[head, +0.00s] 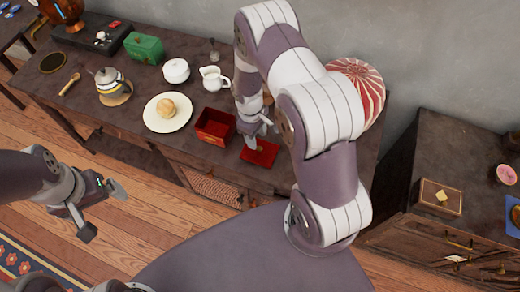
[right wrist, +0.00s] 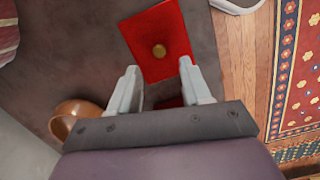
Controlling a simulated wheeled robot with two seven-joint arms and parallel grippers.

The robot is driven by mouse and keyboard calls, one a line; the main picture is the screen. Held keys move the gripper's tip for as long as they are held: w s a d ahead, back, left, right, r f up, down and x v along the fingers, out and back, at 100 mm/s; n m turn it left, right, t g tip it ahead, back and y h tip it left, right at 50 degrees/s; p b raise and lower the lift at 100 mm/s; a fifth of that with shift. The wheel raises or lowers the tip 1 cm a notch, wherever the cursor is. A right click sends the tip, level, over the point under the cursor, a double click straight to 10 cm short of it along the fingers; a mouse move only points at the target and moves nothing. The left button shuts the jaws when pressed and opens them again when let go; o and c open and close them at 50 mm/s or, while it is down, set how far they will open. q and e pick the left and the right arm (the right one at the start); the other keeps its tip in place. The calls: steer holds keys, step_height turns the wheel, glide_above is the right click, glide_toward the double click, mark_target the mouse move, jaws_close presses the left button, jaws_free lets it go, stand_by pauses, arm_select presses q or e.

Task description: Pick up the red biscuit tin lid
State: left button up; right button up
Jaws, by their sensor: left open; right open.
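The red biscuit tin lid (head: 266,156) lies flat on the dark sideboard, beside the open red tin (head: 214,126). In the right wrist view the lid (right wrist: 150,28) is a red rectangle with a round brass knob (right wrist: 159,51). My right gripper (head: 260,137) is open and empty just above the lid, partly covering it in the head view. Its fingertips (right wrist: 159,68) point toward the lid, with the knob ahead of the gap between them. My left gripper (head: 102,210) is open and empty over the floor in front of the sideboard.
A plate (head: 181,118) with a bun, a striped teapot (head: 112,82), a white creamer (head: 212,80), a lidded white bowl (head: 176,70) and a green box (head: 144,47) stand to the left. A red-and-white striped round object (head: 360,80) is behind my right arm.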

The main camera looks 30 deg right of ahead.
mark_target(259, 148)
steer(key=f, duration=0.3)
steer(key=f+p, duration=0.1)
steer(key=f, duration=0.1)
steer(key=shift+s+d, duration=0.25)
steer(key=shift+s, duration=0.15)
steer(key=shift+f, duration=0.25)
jaws_close()
steer(key=shift+r, duration=0.15)
